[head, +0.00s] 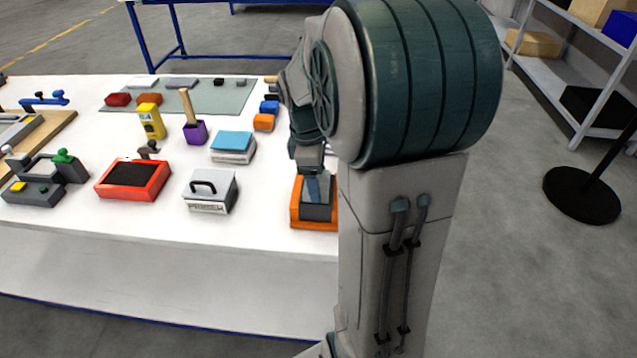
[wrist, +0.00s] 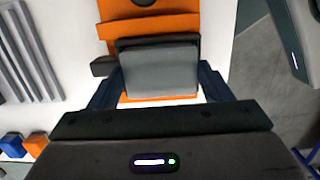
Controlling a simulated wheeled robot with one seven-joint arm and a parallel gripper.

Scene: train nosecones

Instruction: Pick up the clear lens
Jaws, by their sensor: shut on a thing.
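My gripper (wrist: 160,88) is shut on a flat grey pane with a darker top edge, the clear lens (wrist: 158,70), with one dark blue finger at each side of it. The lens is at an orange fixture (wrist: 160,25), which shows beyond and below it. In the head view the fixture (head: 297,215) stands at the right front of the white table, with my gripper (head: 313,178) over it, partly hidden by my arm. I cannot tell whether the lens still touches the fixture.
On the white table (head: 270,237) stand a grey box with a black handle (head: 210,190), a blue-topped stack (head: 233,147), a red tray (head: 133,180) and a purple holder (head: 195,132). Small blue and orange blocks (head: 264,122) lie behind the fixture. A shelf (head: 550,75) stands at right.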

